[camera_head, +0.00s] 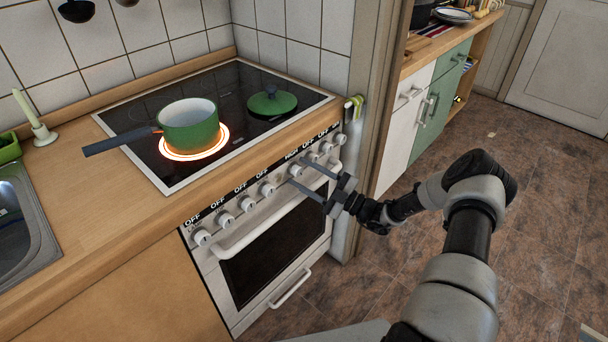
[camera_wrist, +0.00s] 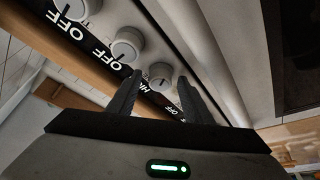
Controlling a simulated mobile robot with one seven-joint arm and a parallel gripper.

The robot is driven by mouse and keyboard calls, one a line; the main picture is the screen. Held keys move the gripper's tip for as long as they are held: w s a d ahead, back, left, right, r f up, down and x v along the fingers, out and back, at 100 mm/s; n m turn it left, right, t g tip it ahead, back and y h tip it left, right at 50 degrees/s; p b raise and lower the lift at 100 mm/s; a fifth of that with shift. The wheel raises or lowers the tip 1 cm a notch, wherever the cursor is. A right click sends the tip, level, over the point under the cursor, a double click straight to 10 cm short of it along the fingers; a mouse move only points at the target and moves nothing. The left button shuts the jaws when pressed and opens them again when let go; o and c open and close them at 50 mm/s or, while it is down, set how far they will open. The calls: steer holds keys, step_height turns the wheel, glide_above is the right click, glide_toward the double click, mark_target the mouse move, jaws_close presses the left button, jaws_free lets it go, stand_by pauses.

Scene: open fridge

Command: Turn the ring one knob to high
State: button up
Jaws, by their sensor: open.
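The stove front (camera_head: 262,205) carries a row of several round white knobs with word labels above them. One knob (camera_head: 296,170) right of the row's middle has a label that appears to read HIGH; the other legible labels read OFF. My gripper (camera_head: 295,171) is open at this knob, one finger on each side. In the wrist view the knob (camera_wrist: 160,72) shows between the spread fingertips; contact cannot be told. Its label there is partly hidden by a finger. A ring (camera_head: 222,149) on the black cooktop glows orange under a green pot (camera_head: 190,126).
A green lid (camera_head: 272,102) lies on the cooktop's right rear. The oven handle (camera_head: 265,218) runs below the knobs, close to my gripper. A wall post (camera_head: 372,100) stands right of the stove. The floor (camera_head: 520,190) to the right is mostly clear.

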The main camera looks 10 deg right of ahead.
steer(key=v, duration=1.7)
steer(key=shift+s, duration=0.15)
steer(key=shift+d, duration=0.1)
steer(key=s+a+r+n+g+h, duration=0.3)
steer(key=a+r+n+g, duration=0.35)
steer(key=n, duration=0.55)
steer(key=s+a+r+n+g+h, duration=0.2)
steer(key=a+r+n+g, duration=0.5)
steer(key=n, duration=0.4)
steer(key=s+r+n+t+h, duration=0.3)
steer(key=s+r+n+h, duration=0.3)
steer(key=s+r+n, duration=0.65)
steer(key=s+r+n+t+h, duration=0.3)
steer(key=s+r+n+h, duration=0.35)
steer(key=n, duration=1.05)
step_height(320, 180, up, 20)
steer(key=p, duration=2.1)
steer(key=shift+r+y, duration=0.2)
steer(key=shift+y, duration=0.15)
